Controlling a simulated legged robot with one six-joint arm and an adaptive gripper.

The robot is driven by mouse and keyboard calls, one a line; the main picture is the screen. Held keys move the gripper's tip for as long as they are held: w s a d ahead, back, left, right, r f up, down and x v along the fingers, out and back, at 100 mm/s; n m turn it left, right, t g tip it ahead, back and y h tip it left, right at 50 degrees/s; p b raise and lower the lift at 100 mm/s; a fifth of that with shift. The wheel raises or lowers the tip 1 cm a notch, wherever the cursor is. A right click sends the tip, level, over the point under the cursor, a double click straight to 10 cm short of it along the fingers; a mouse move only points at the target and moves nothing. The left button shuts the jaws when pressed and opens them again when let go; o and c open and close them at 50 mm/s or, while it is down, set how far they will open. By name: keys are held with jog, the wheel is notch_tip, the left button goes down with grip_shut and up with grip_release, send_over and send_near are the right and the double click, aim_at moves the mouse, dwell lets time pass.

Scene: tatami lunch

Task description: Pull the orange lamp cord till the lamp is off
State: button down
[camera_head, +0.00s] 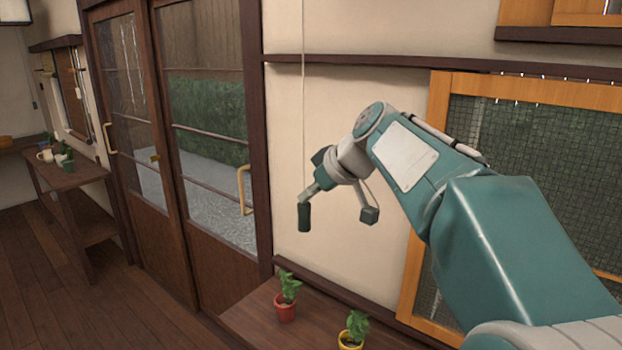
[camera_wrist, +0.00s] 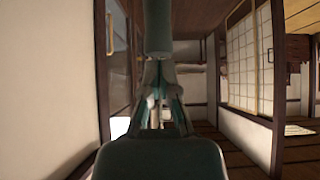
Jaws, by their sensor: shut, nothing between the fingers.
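A thin pale cord (camera_head: 303,80) hangs straight down in front of the wall in the head view. It runs from the top edge down to my gripper (camera_head: 304,217), where its lower end is lost. I see no orange on it. My gripper is shut and empty, pointing down, with its dark teal end in line with the cord. I cannot tell whether the two touch. The wrist view shows my gripper (camera_wrist: 158,45) in the middle, with no clear sign of the cord. The lamp on this cord is not in view.
Below my gripper is a low wooden shelf (camera_head: 240,318) with a red-potted plant (camera_head: 286,306) and a yellow-potted plant (camera_head: 352,332). Glazed sliding doors (camera_head: 205,190) stand left. An orange-framed window (camera_head: 440,95) is right, behind my arm. The air around my gripper is clear.

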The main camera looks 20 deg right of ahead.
aim_at(308, 214)
jog(key=shift+f, duration=0.1)
jog(key=shift+f, duration=2.1)
jog(key=shift+s, duration=0.1)
jog(key=shift+a+r, duration=0.15)
notch_tip(308, 214, up, 4)
jog(key=shift+r, duration=0.25)
jog(key=v, duration=0.9)
jog(key=shift+s, duration=0.2)
